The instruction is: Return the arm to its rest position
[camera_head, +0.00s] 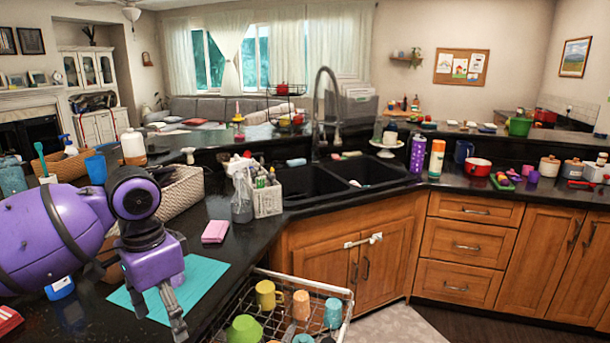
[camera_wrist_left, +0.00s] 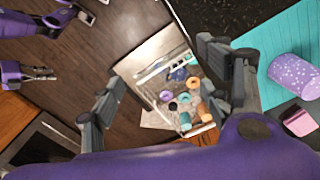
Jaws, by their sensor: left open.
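My left gripper (camera_head: 155,302) hangs over the teal mat on the left counter, fingers pointing down. In the left wrist view my left gripper (camera_wrist_left: 160,75) shows its two grey fingers wide apart, with nothing between them. Below and beyond them is the wire dish rack with several cups. A lavender speckled cup (camera_wrist_left: 295,73) is on the teal mat (camera_wrist_left: 268,42), apart from the fingers. Purple and grey parts of mine at that view's left edge seem to include my right gripper (camera_wrist_left: 40,73), too small to read. The head view does not show my right gripper.
The wire rack (camera_head: 348,300) of cups is right beside my left gripper. A pink sponge (camera_head: 215,231), spray bottle (camera_head: 241,195) and wicker basket (camera_head: 183,190) stand behind it on the counter. The double sink (camera_head: 310,182) is farther back. Floor at right is open.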

